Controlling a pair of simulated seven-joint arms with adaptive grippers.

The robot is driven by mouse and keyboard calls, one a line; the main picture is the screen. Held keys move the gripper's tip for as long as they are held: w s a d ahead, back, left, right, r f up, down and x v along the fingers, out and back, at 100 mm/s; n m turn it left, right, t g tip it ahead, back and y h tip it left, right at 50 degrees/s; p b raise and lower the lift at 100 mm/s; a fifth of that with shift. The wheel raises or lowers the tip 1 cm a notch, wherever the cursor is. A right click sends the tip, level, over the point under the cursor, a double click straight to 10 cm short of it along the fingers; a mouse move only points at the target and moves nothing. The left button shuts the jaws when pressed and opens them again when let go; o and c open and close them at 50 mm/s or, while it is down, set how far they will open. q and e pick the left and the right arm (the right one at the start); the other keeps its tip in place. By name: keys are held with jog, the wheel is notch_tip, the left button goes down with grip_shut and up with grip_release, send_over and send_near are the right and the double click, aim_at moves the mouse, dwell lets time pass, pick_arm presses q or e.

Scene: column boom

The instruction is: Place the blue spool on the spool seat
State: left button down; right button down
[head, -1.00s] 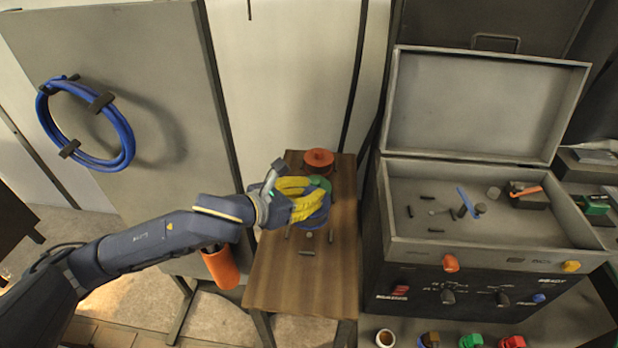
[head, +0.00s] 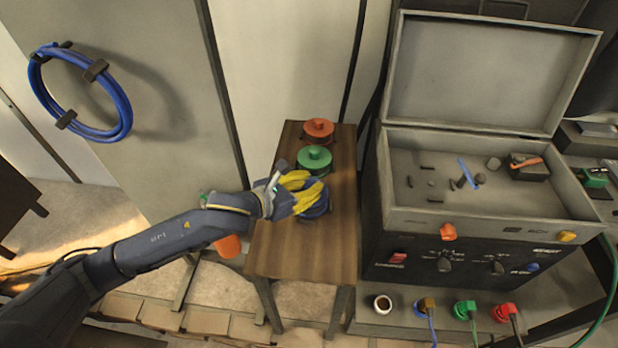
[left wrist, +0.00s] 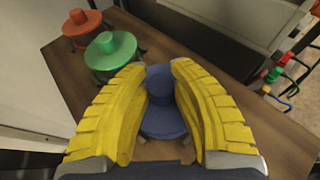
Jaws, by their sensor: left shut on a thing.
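The blue spool (head: 319,209) is upright at the near end of a row of spools on the small wooden table, partly hidden by my left gripper (head: 308,188). In the left wrist view, the blue spool (left wrist: 163,118) is between the two yellow fingers of my left gripper (left wrist: 160,68), which is shut on it. Small dark lugs of the spool seat (left wrist: 188,154) show beside the spool's base. The spool covers the rest of the seat, and I cannot tell whether its base touches it. My right gripper is not in view.
A green spool (head: 314,159) and a red spool (head: 318,130) stand behind the blue one on the table (head: 283,255). An open grey case (head: 470,215) stands to the right. An orange cylinder (head: 229,246) is under my left arm.

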pick_arm(q)
jog(key=shift+f, duration=0.2)
jog(key=shift+f, duration=0.15)
jog(key=c, duration=1.2)
grip_release()
jog(key=shift+f, duration=0.1)
jog(key=shift+o, duration=0.2)
jog(key=shift+s+a+r, duration=0.1)
jog(key=shift+a+r, duration=0.05)
jog(key=shift+r, duration=0.05)
jog(key=v, duration=1.1)
jog(key=shift+s+a, duration=0.2)
jog(key=shift+s, duration=0.05)
jog(key=shift+r, duration=0.1)
